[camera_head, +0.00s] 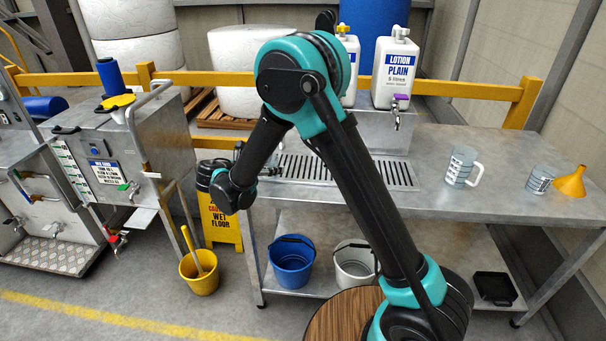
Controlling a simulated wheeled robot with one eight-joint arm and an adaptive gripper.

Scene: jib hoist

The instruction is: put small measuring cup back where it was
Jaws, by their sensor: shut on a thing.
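My arm bends down from its teal elbow, and its black end with my gripper (213,174) hangs left of the steel bench. The fingers are mostly hidden by my wrist. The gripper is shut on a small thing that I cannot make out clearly. A clear measuring cup (541,180) with dark marks stands upright on the right of the bench, beside an orange funnel (571,182). A larger clear measuring jug (461,167) with a handle stands upright to its left. I cannot tell whether the held thing is also a measuring cup.
The steel bench (440,205) has free room at its front and centre right. A drain grate (345,171) lies behind my arm. Lotion containers (396,72) stand on a raised block. A wet floor sign (221,225) and a yellow bucket (199,275) stand on the floor at left.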

